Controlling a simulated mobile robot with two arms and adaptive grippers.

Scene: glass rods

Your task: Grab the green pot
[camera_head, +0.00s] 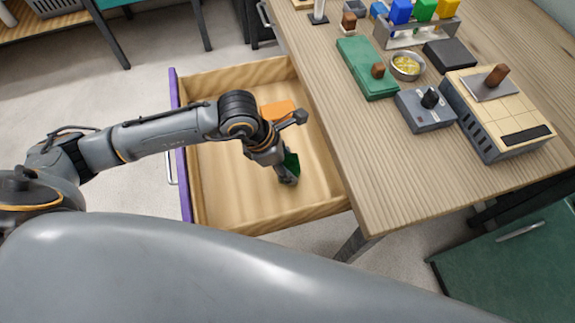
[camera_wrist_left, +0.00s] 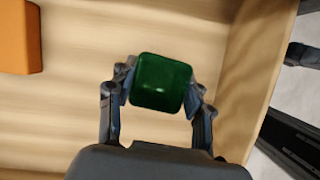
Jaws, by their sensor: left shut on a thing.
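The green pot (camera_wrist_left: 161,83) is a dark green, glossy block with rounded corners, seen between my left gripper's two fingers. My left gripper (camera_head: 288,174) reaches down into the open wooden drawer (camera_head: 225,212) and is shut on the pot. In the head view the green pot (camera_head: 292,161) shows only in part behind the fingers. I cannot tell whether it touches the drawer floor. An orange block (camera_head: 278,110) lies in the drawer, apart from the gripper; it also shows at the upper left of the left wrist view (camera_wrist_left: 20,38). My right gripper is not in view.
The drawer's wooden walls surround the gripper, with a purple front (camera_head: 182,150) at left. The desk (camera_head: 375,170) at right holds a green box (camera_head: 367,67), a small grey device (camera_head: 427,108), a tan device (camera_head: 497,112), a metal bowl (camera_head: 406,66) and a rack (camera_head: 417,35).

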